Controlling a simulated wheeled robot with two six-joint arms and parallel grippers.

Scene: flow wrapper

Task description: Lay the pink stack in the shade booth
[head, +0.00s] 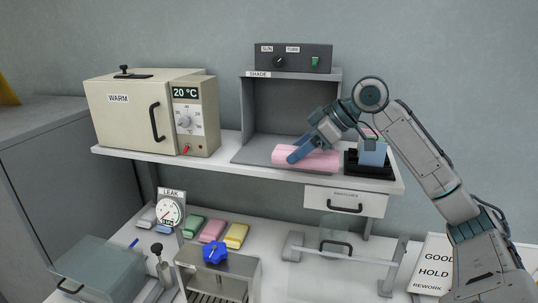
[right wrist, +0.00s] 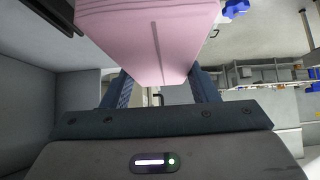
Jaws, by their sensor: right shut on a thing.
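The pink stack (head: 322,161) is a long pale pink block at the front of the shade booth. It also fills the top middle of the right wrist view (right wrist: 150,35). My right gripper (head: 296,156) comes from the right and is shut on the stack, one finger showing across its near side. The shade booth (head: 280,105) is a grey open-fronted box labelled SHADE on the upper shelf. The stack lies over the front of its floor plate; I cannot tell whether it touches it. My left gripper is not in view.
A WARM oven (head: 128,118) stands left of the booth. A black stand with a blue block (head: 373,155) is close on the right. A control box (head: 293,58) sits on top. Several coloured packs, including a yellow one (head: 236,236), lie on the bench below. The booth's back looks empty.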

